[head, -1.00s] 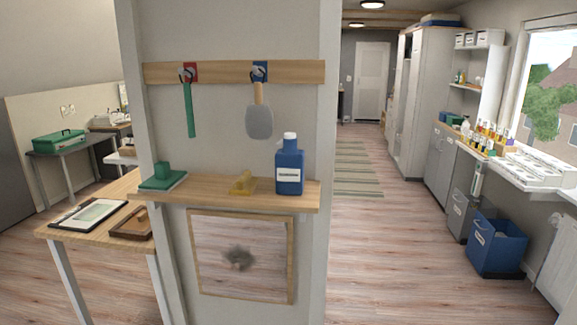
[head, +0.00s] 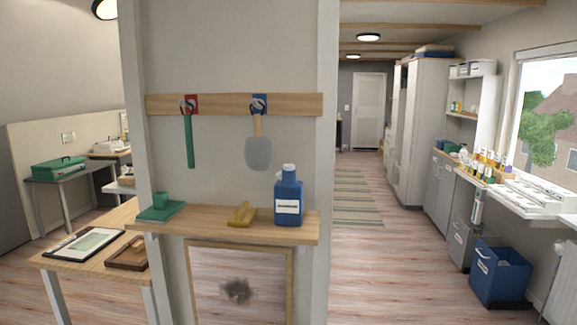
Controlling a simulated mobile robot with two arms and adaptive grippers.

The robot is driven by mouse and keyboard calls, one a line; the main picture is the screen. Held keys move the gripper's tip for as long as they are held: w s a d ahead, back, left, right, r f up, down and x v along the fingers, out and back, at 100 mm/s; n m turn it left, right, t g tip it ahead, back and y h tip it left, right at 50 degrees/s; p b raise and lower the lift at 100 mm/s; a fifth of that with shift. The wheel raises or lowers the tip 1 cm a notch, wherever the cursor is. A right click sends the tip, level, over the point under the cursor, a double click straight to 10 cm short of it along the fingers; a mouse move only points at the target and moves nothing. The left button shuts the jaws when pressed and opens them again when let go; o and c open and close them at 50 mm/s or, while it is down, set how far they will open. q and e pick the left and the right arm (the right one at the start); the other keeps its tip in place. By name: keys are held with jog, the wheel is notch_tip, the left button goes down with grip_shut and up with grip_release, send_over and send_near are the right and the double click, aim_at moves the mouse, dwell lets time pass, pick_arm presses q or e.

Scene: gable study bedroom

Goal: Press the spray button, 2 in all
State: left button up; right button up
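A blue bottle (head: 289,201) with a white label and a pale cap (head: 289,172) stands upright at the right end of a wooden shelf (head: 210,224) on the wall pillar. A small part juts left from the cap; I cannot tell whether it is a spray button. Neither of my grippers shows in the head view.
A green strip (head: 189,140) and a grey paddle (head: 258,153) hang from a rail (head: 222,104) above. A framed panel (head: 240,265) with a dark smudge is below.

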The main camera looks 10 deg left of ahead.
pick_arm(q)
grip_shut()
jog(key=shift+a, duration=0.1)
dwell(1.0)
